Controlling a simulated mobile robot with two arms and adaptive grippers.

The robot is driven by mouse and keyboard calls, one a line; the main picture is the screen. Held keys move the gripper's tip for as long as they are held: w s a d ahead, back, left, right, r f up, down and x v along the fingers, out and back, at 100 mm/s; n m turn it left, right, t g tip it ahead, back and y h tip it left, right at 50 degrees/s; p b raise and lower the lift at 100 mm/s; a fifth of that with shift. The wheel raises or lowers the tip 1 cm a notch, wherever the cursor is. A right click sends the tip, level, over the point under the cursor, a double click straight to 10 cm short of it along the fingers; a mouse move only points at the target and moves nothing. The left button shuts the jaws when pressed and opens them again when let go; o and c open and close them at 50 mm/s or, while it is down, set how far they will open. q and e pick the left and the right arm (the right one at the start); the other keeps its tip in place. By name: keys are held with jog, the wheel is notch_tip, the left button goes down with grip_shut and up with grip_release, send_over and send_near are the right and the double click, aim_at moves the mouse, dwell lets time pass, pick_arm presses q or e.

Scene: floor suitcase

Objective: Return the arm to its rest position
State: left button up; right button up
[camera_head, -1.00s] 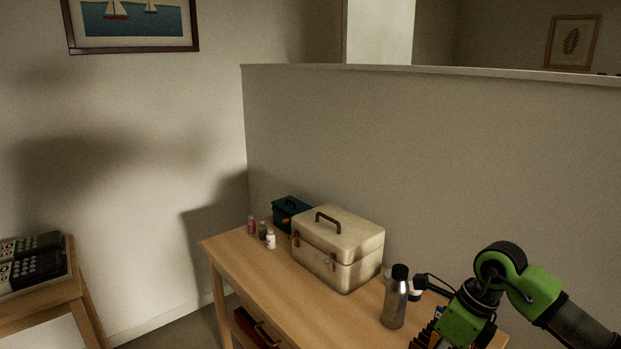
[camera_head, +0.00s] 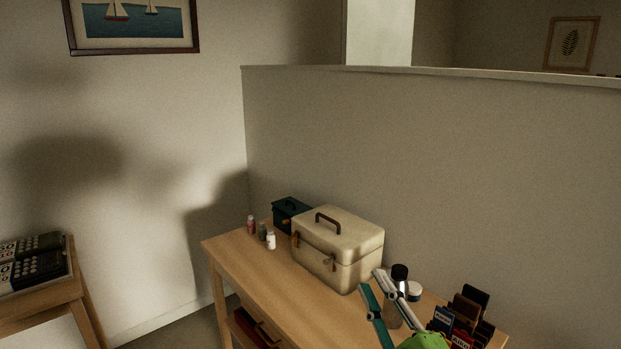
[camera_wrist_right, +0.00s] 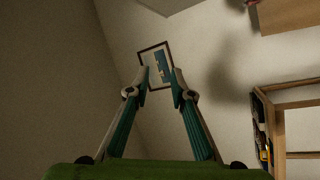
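My right gripper (camera_head: 372,281) rises from the lower edge of the head view, its teal and white fingers pointing up and left. It is in front of the metal bottle and partly hides it. In the right wrist view the two fingers of the right gripper (camera_wrist_right: 161,73) lean towards each other with a gap between the tips. Nothing is held between them; the framed picture (camera_wrist_right: 157,65) on the far wall shows behind. My left gripper is in no view.
A wooden table (camera_head: 268,277) bears a cream case (camera_head: 340,250), a dark green box (camera_head: 289,214), several small bottles (camera_head: 271,241), a metal bottle (camera_head: 399,275), a white jar (camera_head: 414,291) and a rack of booklets (camera_head: 465,318). A partition wall (camera_head: 440,160) stands behind.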

jog(key=s+d+f+m+g+h, duration=0.3)
jog(key=f+m, duration=0.1)
jog(key=f, duration=0.3)
jog(key=s+d+f+m+g+h, duration=0.2)
jog(key=s+d+f+m+g, duration=0.15)
jog(key=f, duration=0.35)
jog(key=s+d+f+m+g+h, duration=0.2)
jog(key=s+d+f+m+h, duration=0.15)
jog(key=f, duration=0.45)
jog(key=s+a+f+m+g+y, duration=0.1)
jog(key=s+f+g, duration=0.35)
jog(key=s, duration=0.55)
jog(key=s+f+m+g+y, duration=0.1)
jog(key=s+f+m+g, duration=0.1)
jog(key=s+f+g, duration=0.5)
jog(key=s+f+t, duration=0.2)
jog(key=s+f, duration=0.1)
jog(key=f, duration=2.1)
jog(key=s+d+f+g, duration=0.1)
jog(key=s+d+f, duration=0.2)
jog(key=s+f, duration=1.4)
jog(key=shift+s+f+n, duration=0.2)
jog(key=shift+s+n, duration=0.1)
jog(key=shift+s, duration=0.35)
